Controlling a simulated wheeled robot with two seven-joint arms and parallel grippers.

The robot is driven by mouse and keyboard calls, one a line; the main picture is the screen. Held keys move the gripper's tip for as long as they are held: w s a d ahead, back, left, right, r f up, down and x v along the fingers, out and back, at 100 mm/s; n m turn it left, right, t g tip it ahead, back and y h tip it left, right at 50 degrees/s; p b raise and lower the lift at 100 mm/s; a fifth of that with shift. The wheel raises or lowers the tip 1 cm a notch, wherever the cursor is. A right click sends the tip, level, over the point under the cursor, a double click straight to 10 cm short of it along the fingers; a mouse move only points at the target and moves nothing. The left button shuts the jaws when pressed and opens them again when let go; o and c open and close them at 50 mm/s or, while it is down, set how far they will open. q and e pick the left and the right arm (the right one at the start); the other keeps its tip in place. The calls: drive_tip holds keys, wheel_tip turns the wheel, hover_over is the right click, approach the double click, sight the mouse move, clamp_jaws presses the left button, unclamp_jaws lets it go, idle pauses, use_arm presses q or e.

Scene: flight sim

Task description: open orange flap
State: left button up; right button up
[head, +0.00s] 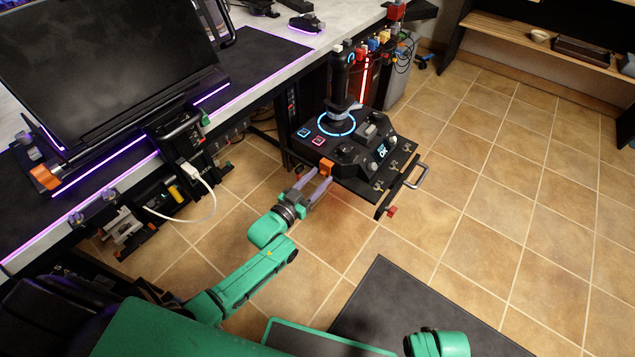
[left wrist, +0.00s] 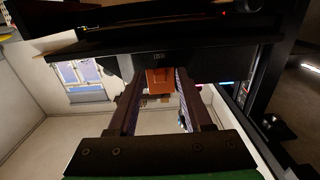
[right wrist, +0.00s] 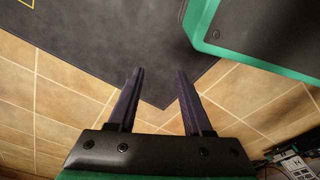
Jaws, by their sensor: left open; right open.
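The orange flap (head: 326,167) is a small orange piece at the near left edge of the black joystick panel (head: 350,170). It also shows in the left wrist view (left wrist: 160,80), between my fingers and a little beyond them. I cannot tell if the flap is raised or lowered. My left gripper (head: 318,184) is open, with its fingertips close to the flap at the panel's front edge; whether they touch it is unclear. My right gripper (right wrist: 161,85) is open and empty above the floor and the dark mat.
The joystick (head: 342,82) stands on the panel. A metal handle (head: 416,177) and a red-tipped bar (head: 388,211) stick out at its right. A desk with a monitor (head: 105,60) and a white cable (head: 205,190) is at left. The tiled floor at right is clear.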

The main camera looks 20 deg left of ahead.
use_arm(q)
clamp_jaws()
drive_tip(key=shift+r, duration=0.1)
